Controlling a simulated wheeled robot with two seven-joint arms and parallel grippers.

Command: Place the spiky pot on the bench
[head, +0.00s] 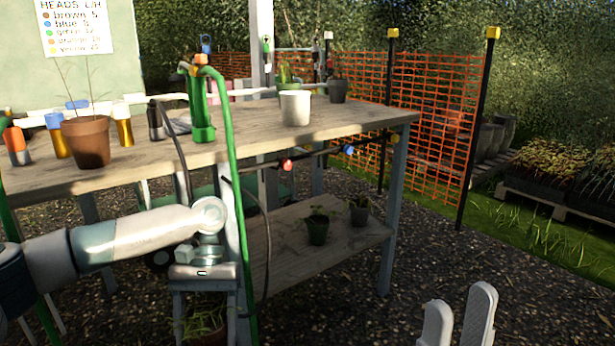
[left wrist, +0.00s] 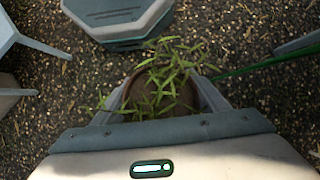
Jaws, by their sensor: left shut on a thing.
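The spiky pot (left wrist: 184,104) is a brown pot with thin, pointed green leaves. In the left wrist view it sits between the two fingers of my left gripper (left wrist: 163,92), which is shut on it. In the head view my left gripper (head: 205,312) points down in front of the bench, with the leaves low between its fingers and the pot mostly cut off below. The wooden bench (head: 345,118) stands above and beyond it. My right gripper (head: 459,312) shows only its two pale fingertips at the bottom right, apart and empty.
A terracotta pot (head: 88,145), several bottles, a green pump (head: 201,110) and a white pot (head: 295,108) stand on the bench. A green hose (head: 236,180) hangs down its front, close to my left gripper. The lower shelf (head: 290,268) holds two small plants. The bench's right end is clear.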

